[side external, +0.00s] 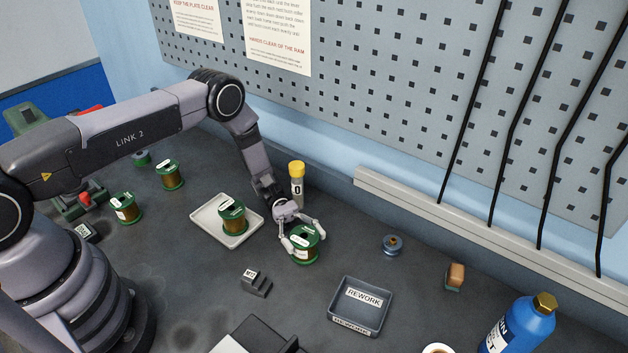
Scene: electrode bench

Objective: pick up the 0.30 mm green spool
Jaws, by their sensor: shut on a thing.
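My gripper (303,239) is shut on a green spool (305,254) with gold-coloured wire, right of the white tray. The spool is upright at bench level; I cannot tell whether it touches the bench. Its label is too small to read. Another green spool (232,216) stands in the white tray (206,225). Two more green spools, one at the back (169,175) and one nearer (126,209), stand on the bench at the left. I cannot read the sizes on any of them.
A yellow-capped tube (297,187) stands just behind my gripper. A grey REWORK tray (358,309), a small dark labelled block (256,282) and a blue-grey round part (393,244) are nearby. A blue bottle (518,326) stands at the right. The pegboard (400,80) bounds the back.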

